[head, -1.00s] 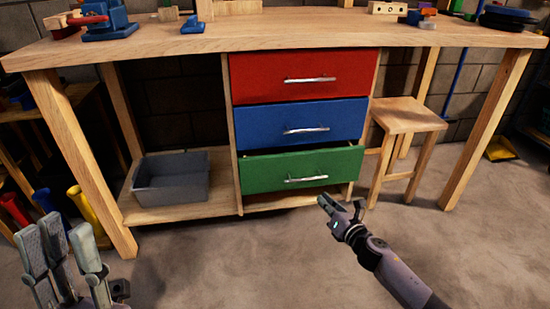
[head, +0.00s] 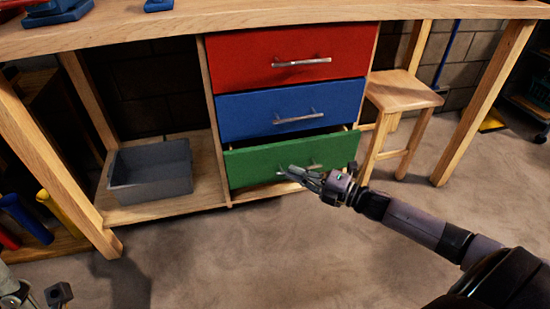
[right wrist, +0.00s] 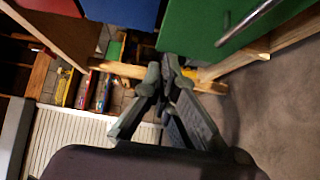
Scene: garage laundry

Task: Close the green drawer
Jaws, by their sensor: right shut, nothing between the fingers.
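The green drawer (head: 250,165) is the lowest of three under the workbench. It stands partly open, its front jutting past the blue drawer above with a dark gap along its top. Its silver handle is partly covered by my right gripper (head: 287,174) in the head view. That gripper is shut and empty, in front of the drawer's lower part. In the right wrist view the shut fingertips (right wrist: 165,73) are near the green front (right wrist: 200,25), beside its handle (right wrist: 245,20); contact cannot be told. My left gripper (head: 15,295) only partly shows at the lower left corner.
The blue drawer (head: 245,115) and red drawer (head: 245,65) above look shut. A grey bin (head: 150,180) sits on the low shelf at left. A wooden stool (head: 403,92) stands right of the drawers. The floor in front is clear.

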